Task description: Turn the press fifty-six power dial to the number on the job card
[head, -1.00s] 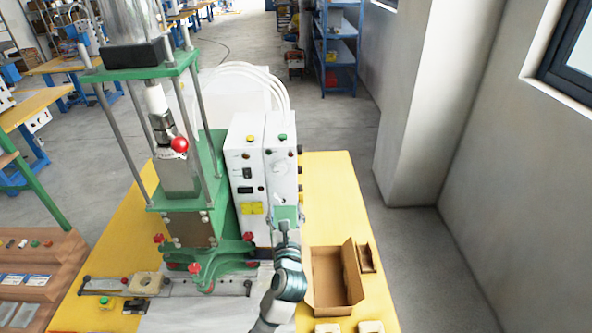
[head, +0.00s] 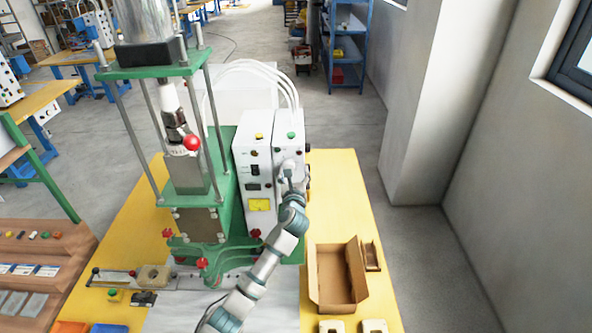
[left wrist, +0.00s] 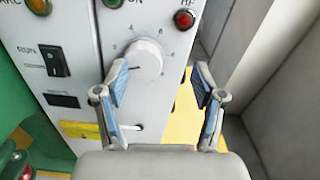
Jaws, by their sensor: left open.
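The white power dial (left wrist: 145,58) is on the front of the white control box (head: 283,150), with small numbers around it and a dark mark on its lower left part; the numbers are too blurred to read surely. My left gripper (left wrist: 160,76) is open, with its fingers below and to either side of the dial, and nothing is between them. In the head view my left gripper (head: 289,172) is in front of the box and hides most of the dial. I cannot make out which card is the job card. My right gripper is out of view.
A black switch (left wrist: 53,58) and a red HF button (left wrist: 184,19) flank the dial. The green press (head: 205,215) stands left of the box. An open cardboard box (head: 338,277) lies on the yellow table (head: 345,185). Cards lie on a wooden rack (head: 60,245) at left.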

